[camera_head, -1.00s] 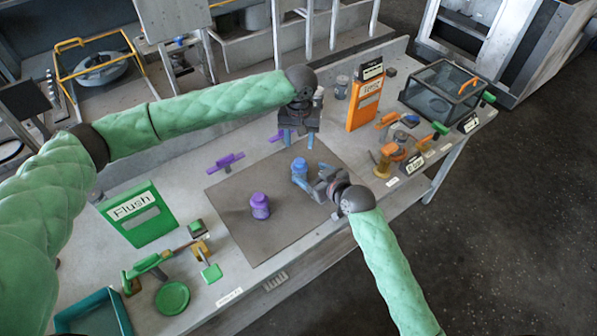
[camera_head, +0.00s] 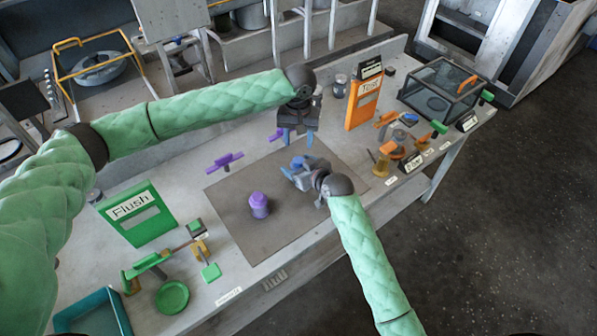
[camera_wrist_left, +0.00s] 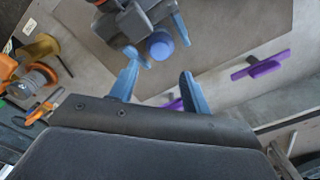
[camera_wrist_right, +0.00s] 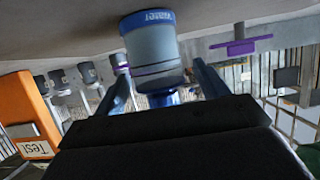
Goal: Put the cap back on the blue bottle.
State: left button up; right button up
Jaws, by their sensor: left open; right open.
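The blue bottle stands upright on the grey mat. It is mostly hidden behind my right gripper in the head view. In the right wrist view, turned upside down, the bottle (camera_wrist_right: 152,45) shows a grey-blue body, a lettered blue band and a darker blue top end. I cannot tell whether that top end is a cap. My right gripper (camera_head: 300,168) is open, its fingers on either side of the bottle; contact is unclear. The round blue top (camera_wrist_left: 160,45) also shows in the left wrist view. My left gripper (camera_head: 297,138) is open and empty at the mat's back edge.
A purple bottle (camera_head: 259,205) stands on the mat (camera_head: 245,240). A purple fixture (camera_head: 225,161) lies behind it. An orange sign box (camera_head: 364,103) and orange clamps (camera_head: 388,158) stand right; a green Flush sign (camera_head: 138,213) stands left. The mat's front is clear.

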jog(key=shift+c, duration=0.4)
pick_arm(q)
jog(key=shift+c, duration=0.2)
pick_arm(e)
jog(key=c, duration=1.4)
pick_arm(q)
jog(key=shift+w, duration=0.1)
jog(key=shift+c, duration=0.8)
pick_arm(e)
grip_shut()
pick_arm(q)
jog(key=m, duration=0.5)
jog(key=shift+a, duration=0.2)
jog(key=m, duration=0.4)
jog(key=shift+d, duration=0.2)
